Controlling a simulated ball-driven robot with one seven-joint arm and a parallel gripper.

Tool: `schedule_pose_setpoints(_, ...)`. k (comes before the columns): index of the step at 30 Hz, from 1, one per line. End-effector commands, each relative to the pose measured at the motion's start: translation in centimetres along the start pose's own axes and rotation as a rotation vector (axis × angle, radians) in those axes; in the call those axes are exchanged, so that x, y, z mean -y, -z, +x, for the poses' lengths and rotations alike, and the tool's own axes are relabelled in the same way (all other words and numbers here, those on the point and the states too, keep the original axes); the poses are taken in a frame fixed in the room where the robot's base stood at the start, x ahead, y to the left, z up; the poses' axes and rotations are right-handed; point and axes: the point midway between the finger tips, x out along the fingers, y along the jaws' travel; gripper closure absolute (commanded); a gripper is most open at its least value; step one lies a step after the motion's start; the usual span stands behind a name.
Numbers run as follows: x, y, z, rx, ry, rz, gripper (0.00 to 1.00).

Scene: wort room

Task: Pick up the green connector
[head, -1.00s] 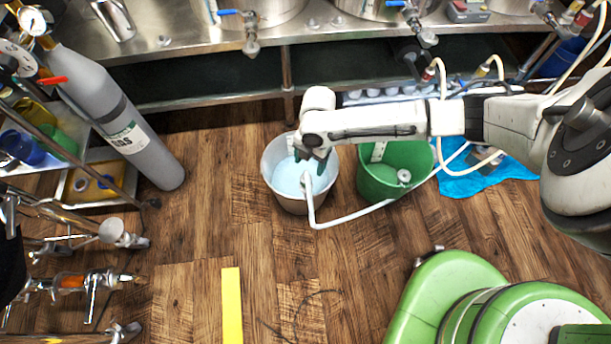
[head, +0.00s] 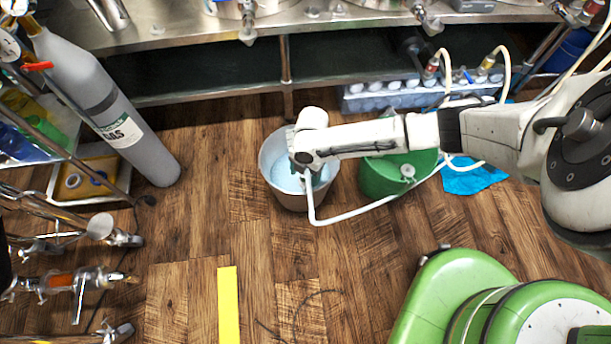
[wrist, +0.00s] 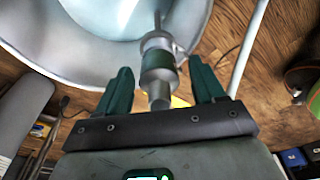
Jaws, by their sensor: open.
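In the wrist view, a grey metal connector (wrist: 158,62) with a green band stands between the two dark green fingers of my gripper (wrist: 160,78). The fingers are open, one on each side, with a visible gap to the connector. A thin stem runs from its top toward a pale bucket (wrist: 75,45). In the head view, my gripper (head: 311,179) is over the grey-white bucket (head: 285,198) holding pale blue liquid. My wrist hides the connector there.
A green bucket (head: 378,186) stands right of the pale one, partly behind my arm. A white hose (head: 375,208) curves in front of both. A grey gas cylinder (head: 105,105) leans at left. A yellow strip (head: 228,305) lies on clear wood floor.

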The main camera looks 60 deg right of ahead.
Motion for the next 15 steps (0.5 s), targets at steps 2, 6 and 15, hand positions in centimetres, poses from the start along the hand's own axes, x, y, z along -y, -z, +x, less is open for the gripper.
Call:
schedule_pose_setpoints(2,0.00,0.01,0.01,0.000,0.000,-0.001,0.31)
schedule_pose_setpoints(6,0.00,0.01,-0.03,0.000,0.000,-0.001,0.33)
schedule_pose_setpoints(15,0.01,0.00,-0.04,0.000,0.000,0.000,0.62)
